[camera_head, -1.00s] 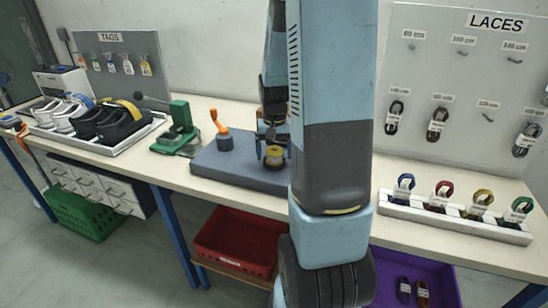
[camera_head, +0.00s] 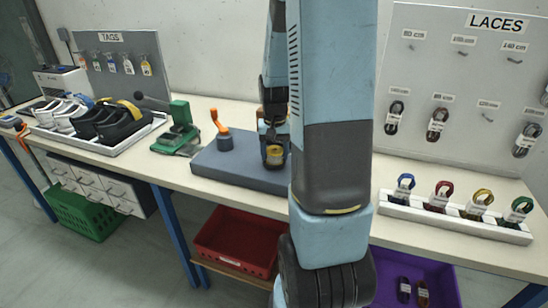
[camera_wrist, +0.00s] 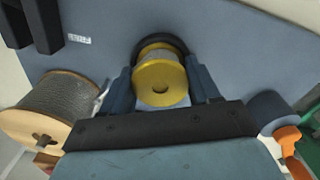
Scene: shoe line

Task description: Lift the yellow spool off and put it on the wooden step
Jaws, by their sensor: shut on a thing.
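The yellow spool (camera_head: 275,157) is at the right part of the blue-grey mat in the head view, partly hidden by my gripper (camera_head: 273,145). In the wrist view the yellow spool (camera_wrist: 160,82) has a round yellow end with a centre hole. Grey winding and a dark ring show behind it. My gripper (camera_wrist: 162,90) is shut on it, one finger at each side. Whether the spool touches what lies beneath it is unclear. I cannot make out a wooden step in either view; my arm hides part of the bench.
A larger wooden-ended spool (camera_wrist: 50,105) with grey winding is at left in the wrist view. An orange-handled tool (camera_head: 222,132) stands on the mat (camera_head: 235,170). A green press (camera_head: 180,128) is left of it. A lace rack (camera_head: 455,219) stands at right.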

